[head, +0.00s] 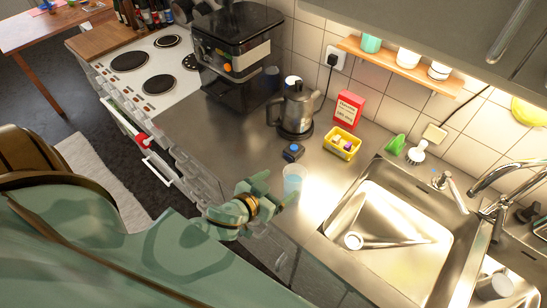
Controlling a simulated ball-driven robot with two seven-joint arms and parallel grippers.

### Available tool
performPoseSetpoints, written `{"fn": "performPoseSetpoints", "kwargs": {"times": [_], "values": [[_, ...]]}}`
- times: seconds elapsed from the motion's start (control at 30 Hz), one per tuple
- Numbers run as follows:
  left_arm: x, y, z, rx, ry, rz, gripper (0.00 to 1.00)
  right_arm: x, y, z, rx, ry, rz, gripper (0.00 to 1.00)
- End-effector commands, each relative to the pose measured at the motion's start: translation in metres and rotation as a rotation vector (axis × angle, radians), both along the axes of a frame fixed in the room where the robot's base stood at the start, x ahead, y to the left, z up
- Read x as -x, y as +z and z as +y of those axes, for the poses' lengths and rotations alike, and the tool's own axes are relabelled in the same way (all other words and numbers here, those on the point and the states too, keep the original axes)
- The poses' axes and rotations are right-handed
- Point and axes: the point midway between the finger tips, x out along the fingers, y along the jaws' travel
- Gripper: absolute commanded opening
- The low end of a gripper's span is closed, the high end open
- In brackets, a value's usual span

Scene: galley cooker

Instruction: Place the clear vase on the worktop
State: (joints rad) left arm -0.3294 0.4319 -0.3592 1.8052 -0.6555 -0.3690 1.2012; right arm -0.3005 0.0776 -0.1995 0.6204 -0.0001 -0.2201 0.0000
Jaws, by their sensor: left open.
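A small clear, bluish vessel, which looks like the clear vase (293,180), appears upright on the steel worktop (240,140) near its front edge. My left gripper (278,190), green with a dark and gold wrist band, is open just left of the vase. Its fingers point toward the vase; I cannot tell whether they touch it. The vase's lower left side is partly hidden by a finger. My right gripper is not in view.
A blue-topped dark gadget (293,152), a metal kettle (297,108), a yellow basket (342,143) and a red box (348,108) stand behind the vase. A black coffee machine (238,60) is at the back left. The sink (385,235) lies to the right.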

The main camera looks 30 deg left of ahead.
Motion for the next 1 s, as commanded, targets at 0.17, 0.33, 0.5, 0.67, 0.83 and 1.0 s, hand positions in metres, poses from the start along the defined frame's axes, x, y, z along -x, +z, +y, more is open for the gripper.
{"fn": "performPoseSetpoints", "kwargs": {"times": [0.17, 0.33, 0.5, 0.67, 0.83, 1.0], "values": [[0.012, 0.005, 0.002, -0.001, 0.001, -0.001, 0.82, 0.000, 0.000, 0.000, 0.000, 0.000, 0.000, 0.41], [0.012, 0.006, 0.002, -0.001, 0.001, 0.000, 0.82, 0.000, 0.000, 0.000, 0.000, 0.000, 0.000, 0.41], [0.023, -0.040, 0.015, -0.054, 0.017, 0.093, 0.82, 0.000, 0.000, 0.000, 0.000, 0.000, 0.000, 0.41], [0.089, -0.171, 0.043, -0.186, 0.025, 0.403, 0.82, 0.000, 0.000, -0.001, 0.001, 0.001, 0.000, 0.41], [0.217, -0.283, 0.044, -0.262, -0.039, 0.762, 0.82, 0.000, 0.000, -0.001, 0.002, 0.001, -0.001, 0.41], [0.314, -0.323, 0.027, -0.274, -0.117, 0.975, 0.82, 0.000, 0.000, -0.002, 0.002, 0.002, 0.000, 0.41]]}}
